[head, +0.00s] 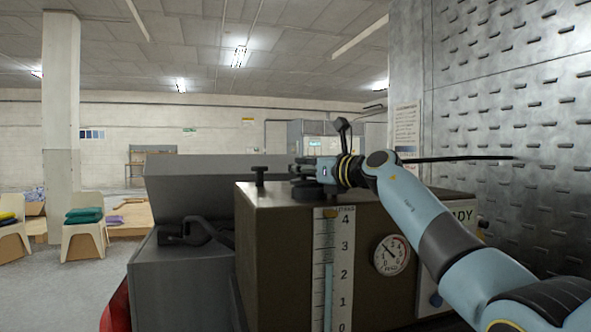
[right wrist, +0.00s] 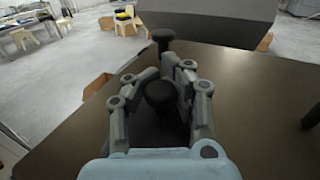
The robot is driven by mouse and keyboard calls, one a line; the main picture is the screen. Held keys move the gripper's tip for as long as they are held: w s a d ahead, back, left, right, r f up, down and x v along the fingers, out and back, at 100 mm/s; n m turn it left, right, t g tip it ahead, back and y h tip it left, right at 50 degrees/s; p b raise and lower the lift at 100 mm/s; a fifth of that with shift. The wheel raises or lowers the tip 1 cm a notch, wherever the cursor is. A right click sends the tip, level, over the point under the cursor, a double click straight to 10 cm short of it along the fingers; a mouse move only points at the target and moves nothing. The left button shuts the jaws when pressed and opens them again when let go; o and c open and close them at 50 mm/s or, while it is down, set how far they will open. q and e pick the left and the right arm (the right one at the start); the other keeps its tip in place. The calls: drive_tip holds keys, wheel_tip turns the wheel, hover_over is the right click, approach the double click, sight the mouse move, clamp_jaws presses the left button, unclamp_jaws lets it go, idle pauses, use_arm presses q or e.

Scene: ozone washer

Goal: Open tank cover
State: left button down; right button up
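The tank is a brown box (head: 290,235) in the middle of the head view, with a level scale and a round gauge on its front. Its flat top (right wrist: 240,95) fills much of the right wrist view. My right gripper (head: 300,168) is low over the tank top. In the right wrist view its fingers (right wrist: 168,70) are spread on either side of a black knob (right wrist: 160,93), with gaps visible. A second black knob (head: 259,175) stands farther off and also shows in the right wrist view (right wrist: 162,38). My left gripper is not in view.
A dark grey housing (head: 185,280) with a black handle (head: 195,232) adjoins the tank on the left. A slanted grey panel (head: 215,185) rises behind it. A metal wall (head: 510,90) closes off the right. Chairs (head: 83,225) stand far left, with open floor there.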

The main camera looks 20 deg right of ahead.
drive_tip(key=o, duration=0.8)
drive_tip(key=shift+s+d+f, duration=0.1)
drive_tip(key=shift+s+d, duration=0.15)
drive_tip(key=shift+d, duration=0.75)
drive_tip(key=shift+o, duration=0.2)
drive_tip(key=shift+a, duration=0.35)
drive_tip(key=v, duration=1.2)
drive_tip(key=shift+c, duration=0.3)
